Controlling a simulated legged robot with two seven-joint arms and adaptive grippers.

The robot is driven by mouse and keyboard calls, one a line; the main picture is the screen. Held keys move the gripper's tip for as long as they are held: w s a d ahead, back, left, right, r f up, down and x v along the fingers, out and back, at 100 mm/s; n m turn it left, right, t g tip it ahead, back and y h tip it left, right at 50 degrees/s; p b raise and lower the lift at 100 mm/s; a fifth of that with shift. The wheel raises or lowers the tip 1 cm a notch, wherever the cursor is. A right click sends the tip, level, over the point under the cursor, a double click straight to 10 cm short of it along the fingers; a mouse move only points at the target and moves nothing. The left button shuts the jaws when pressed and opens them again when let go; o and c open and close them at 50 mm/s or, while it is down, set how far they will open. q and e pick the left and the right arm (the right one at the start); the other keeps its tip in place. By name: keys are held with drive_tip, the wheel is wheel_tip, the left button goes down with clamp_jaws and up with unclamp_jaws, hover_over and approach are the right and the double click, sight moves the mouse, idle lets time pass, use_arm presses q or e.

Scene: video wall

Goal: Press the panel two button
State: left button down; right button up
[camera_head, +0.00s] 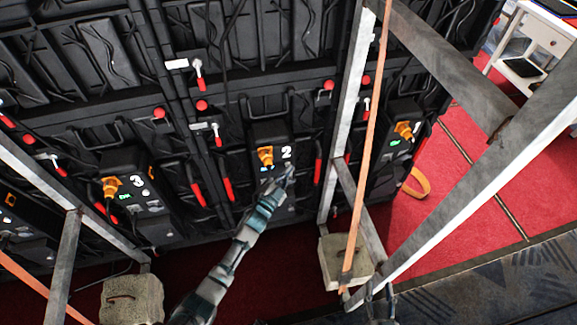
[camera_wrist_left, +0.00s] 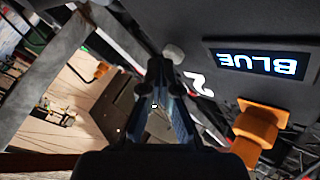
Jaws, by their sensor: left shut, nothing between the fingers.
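Panel two (camera_head: 270,135) is a black box on the back of the video wall, with a white "2" and an orange connector (camera_head: 265,155). In the left wrist view, the panel (camera_wrist_left: 245,20) shows a lit "BLUE" display (camera_wrist_left: 262,62), the "2" and the orange connector (camera_wrist_left: 258,125). A pale rounded button (camera_wrist_left: 173,53) sits near the "2". My left gripper (camera_head: 289,172) is shut and empty, just below the "2". In the wrist view its fingertips (camera_wrist_left: 160,66) appear close to the button; contact cannot be told. A dark part of my right gripper (camera_head: 379,301) shows at the bottom, its fingers unclear.
Panel three (camera_head: 125,190) is to the left and panel one (camera_head: 400,135) to the right. Metal braces (camera_head: 350,110) with stone-like weights (camera_head: 345,262) stand on both sides of my left arm. A white table (camera_head: 540,35) is at the top right.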

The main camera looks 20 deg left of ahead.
use_arm(q)
drive_tip(key=shift+w+a+r, duration=0.2)
drive_tip(key=shift+w+r, duration=0.05)
drive_tip(key=shift+r, duration=0.1)
use_arm(e)
drive_tip(key=shift+s+d+f, duration=0.1)
drive_tip(key=shift+s, duration=0.1)
idle(0.4)
use_arm(q)
drive_tip(key=shift+s+d+f+p, duration=0.25)
drive_tip(key=shift+s+d+p, duration=0.2)
drive_tip(key=shift+s, duration=0.2)
use_arm(e)
drive_tip(key=shift+w+r, duration=0.2)
drive_tip(key=shift+r, duration=0.45)
use_arm(q)
drive_tip(key=s+d, duration=0.1)
drive_tip(key=s+d+p, duration=0.1)
drive_tip(key=s, duration=0.1)
drive_tip(key=s+d+p, duration=0.1)
drive_tip(key=shift+s, duration=0.15)
use_arm(e)
wheel_tip(320, 180, up, 3)
